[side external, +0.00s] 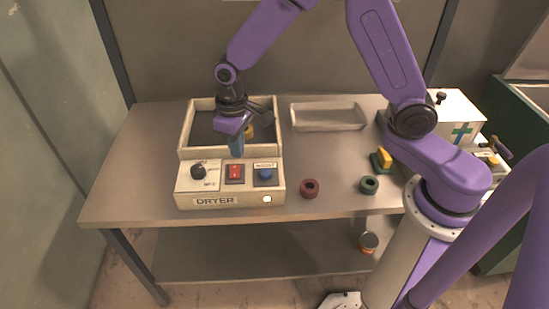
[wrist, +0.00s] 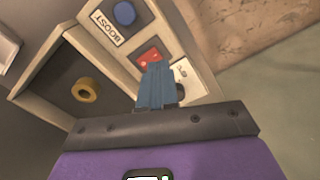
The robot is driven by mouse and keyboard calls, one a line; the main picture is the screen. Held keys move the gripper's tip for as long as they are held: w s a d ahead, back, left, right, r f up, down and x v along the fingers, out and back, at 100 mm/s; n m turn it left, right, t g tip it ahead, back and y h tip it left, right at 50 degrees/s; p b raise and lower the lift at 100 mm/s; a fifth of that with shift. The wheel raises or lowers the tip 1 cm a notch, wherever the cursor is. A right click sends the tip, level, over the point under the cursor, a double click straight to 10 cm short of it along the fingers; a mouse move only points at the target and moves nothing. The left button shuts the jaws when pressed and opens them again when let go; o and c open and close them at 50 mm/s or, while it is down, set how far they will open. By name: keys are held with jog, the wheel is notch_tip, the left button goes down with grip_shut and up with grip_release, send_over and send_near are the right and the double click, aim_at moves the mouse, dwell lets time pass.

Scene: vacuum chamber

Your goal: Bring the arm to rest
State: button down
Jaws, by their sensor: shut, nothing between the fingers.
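My gripper (side external: 237,150) is shut with nothing between its blue-grey fingers. It points down above the front part of the open dryer box (side external: 187,128), just behind the control panel. In the wrist view the shut fingers (wrist: 157,90) overlap the red switch (wrist: 149,56) and hide part of the panel; I cannot tell whether they touch it. The dryer panel (side external: 225,202) carries a black knob (side external: 198,171), the red switch (side external: 235,172), a blue button (side external: 266,174) and a lit lamp (side external: 267,199). A yellow ring (wrist: 87,90) lies inside the box.
On the table (side external: 130,170) are a dark red ring (side external: 309,188), a green ring (side external: 369,185), an empty tray (side external: 328,117) and a yellow piece on a green base (side external: 383,159). The table's left side is clear.

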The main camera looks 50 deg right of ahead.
jog(key=s+d+r+n, duration=0.2)
jog(key=s+d+r, duration=0.1)
jog(key=s, duration=0.6)
jog(key=s+d+r+n, duration=0.3)
jog(key=s, duration=0.6)
jog(key=s+d+r+n, duration=0.3)
jog(key=s+r, duration=0.1)
jog(key=s, duration=0.5)
jog(key=shift+s+d, duration=0.3)
jog(key=shift+d, duration=0.05)
